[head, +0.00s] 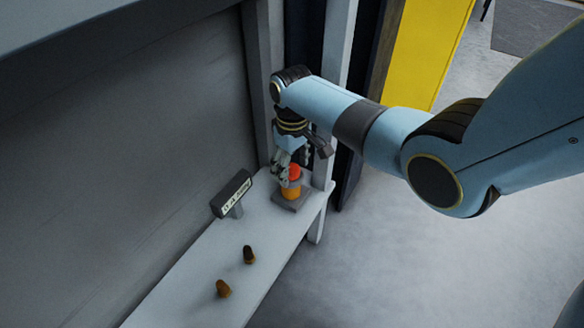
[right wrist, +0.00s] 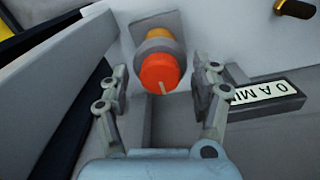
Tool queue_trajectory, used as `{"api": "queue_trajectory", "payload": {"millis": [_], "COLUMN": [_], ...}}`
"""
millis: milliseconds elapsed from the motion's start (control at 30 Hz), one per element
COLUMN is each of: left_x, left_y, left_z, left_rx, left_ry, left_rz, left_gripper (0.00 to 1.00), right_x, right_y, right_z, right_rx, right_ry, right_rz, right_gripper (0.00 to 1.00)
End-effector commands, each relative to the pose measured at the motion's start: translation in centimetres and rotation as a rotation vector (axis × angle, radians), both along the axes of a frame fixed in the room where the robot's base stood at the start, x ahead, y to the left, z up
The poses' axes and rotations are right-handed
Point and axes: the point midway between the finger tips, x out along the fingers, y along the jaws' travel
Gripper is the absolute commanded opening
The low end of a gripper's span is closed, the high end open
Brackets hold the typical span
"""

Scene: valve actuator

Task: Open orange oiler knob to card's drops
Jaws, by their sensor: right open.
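The orange oiler knob (right wrist: 160,71) has a bright red-orange top with a pale pointer line and sits on an amber body (right wrist: 160,40). In the head view the knob (head: 295,171) stands upright on a grey square base at the far end of the shelf. My right gripper (right wrist: 162,82) is open, with one finger on each side of the knob and gaps visible between. In the head view it (head: 282,172) comes down from above and partly hides the knob. My left gripper is not in view.
The pale shelf (head: 185,280) runs along a grey wall. Two small brown knobs (head: 249,254) and (head: 223,288) stand on its nearer part. A grey upright post (head: 335,60) rises close behind my right wrist. Open floor lies to the right.

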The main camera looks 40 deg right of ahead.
Motion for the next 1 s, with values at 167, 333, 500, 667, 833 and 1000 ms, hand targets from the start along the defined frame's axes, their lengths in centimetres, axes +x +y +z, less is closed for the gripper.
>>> {"api": "queue_trajectory", "payload": {"millis": [167, 333, 500, 667, 833, 1000], "left_x": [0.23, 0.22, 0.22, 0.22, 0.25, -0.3], "left_y": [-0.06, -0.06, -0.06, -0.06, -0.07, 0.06], "left_z": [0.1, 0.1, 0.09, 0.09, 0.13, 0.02], "left_rx": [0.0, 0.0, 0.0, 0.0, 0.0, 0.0], "left_ry": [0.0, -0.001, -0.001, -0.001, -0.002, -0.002], "left_rz": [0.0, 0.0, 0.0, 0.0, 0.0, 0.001], "left_gripper": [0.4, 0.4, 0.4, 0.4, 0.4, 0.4], "right_x": [0.05, 0.05, 0.04, 0.04, 0.03, 0.07], "right_y": [0.02, 0.02, 0.02, 0.03, 0.02, 0.05], "right_z": [-0.12, -0.1, -0.1, -0.11, -0.09, 0.04], "right_rx": [0.0, 0.0, 0.0, 0.0, 0.0, 0.0], "right_ry": [-0.001, -0.001, -0.001, -0.001, -0.001, -0.002], "right_rz": [0.0, 0.0, 0.0, 0.0, -0.003, -0.032], "right_gripper": [0.64, 0.59, 0.37, 0.16, 0.09, 0.09]}}
